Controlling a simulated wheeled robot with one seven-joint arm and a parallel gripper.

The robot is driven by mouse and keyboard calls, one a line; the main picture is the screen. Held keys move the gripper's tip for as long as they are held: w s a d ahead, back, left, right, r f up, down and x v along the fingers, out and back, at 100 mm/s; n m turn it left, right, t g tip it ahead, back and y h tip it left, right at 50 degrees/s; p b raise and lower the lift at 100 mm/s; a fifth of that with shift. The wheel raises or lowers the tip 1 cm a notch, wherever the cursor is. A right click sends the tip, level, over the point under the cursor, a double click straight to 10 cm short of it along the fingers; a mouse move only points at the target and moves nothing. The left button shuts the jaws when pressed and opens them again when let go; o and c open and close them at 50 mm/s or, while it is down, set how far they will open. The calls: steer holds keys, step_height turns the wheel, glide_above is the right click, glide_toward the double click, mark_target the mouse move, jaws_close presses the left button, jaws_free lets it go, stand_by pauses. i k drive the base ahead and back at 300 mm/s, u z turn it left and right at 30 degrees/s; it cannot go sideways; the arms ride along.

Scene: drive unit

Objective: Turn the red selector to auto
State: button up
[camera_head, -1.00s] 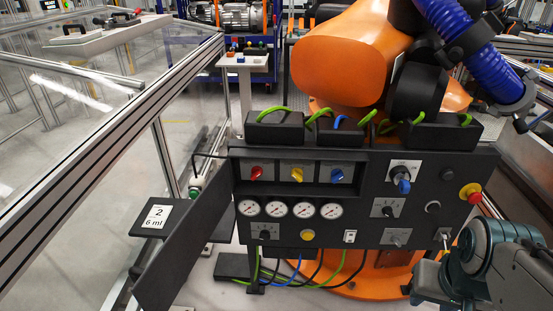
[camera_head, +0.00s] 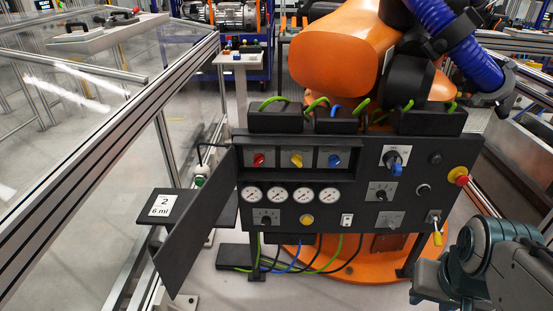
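The red selector (camera_head: 258,160) is the leftmost of three coloured selectors in the recessed upper row of the black control panel (camera_head: 365,220). Its position marking is too small to read. A yellow selector (camera_head: 296,160) and a blue selector (camera_head: 334,160) sit to its right. A black door (camera_head: 198,225) stands swung open at the panel's left side. My arm shows at the lower right, with the gripper end (camera_head: 430,285) low, in front of and apart from the panel, far from the red selector. Its fingers cannot be made out clearly.
Gauges (camera_head: 284,195) and a yellow button (camera_head: 306,219) lie below the selectors. A red emergency stop (camera_head: 458,176) and a key with a yellow tag (camera_head: 437,236) are at the right. A glass fence (camera_head: 110,150) runs along the left.

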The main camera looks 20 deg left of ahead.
mark_target(259, 158)
steer(key=u, duration=0.8)
steer(key=i, duration=0.4)
steer(key=z, duration=0.15)
